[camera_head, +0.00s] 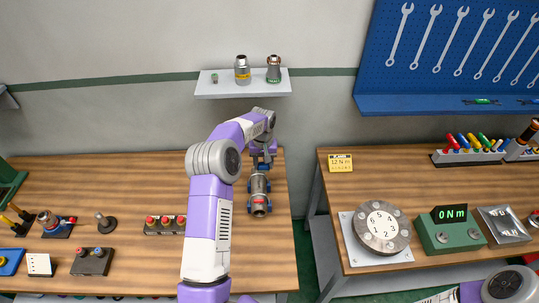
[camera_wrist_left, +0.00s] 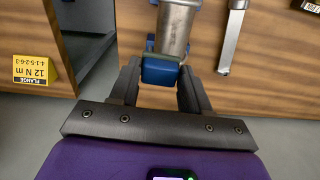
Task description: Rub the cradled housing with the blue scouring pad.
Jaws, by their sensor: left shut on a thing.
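The housing (camera_head: 259,186) is a grey metal cylinder lying in a blue cradle near the right end of the left bench. It also shows in the wrist view (camera_wrist_left: 175,28), with blue cradle parts at its sides. My left gripper (camera_head: 263,164) is at the housing's far end. In the wrist view its dark fingers are shut on the blue scouring pad (camera_wrist_left: 160,71). The pad overlaps the end of the housing in that view; I cannot tell whether they touch. My right gripper is out of view; only part of that arm shows at the lower right.
A button box (camera_head: 165,225) sits left of my left arm, with more fixtures farther left. A wall shelf (camera_head: 242,88) holds fittings. Across a gap, the right bench carries a numbered flange (camera_head: 382,227), a green torque box (camera_head: 450,233) and a yellow card (camera_head: 340,163).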

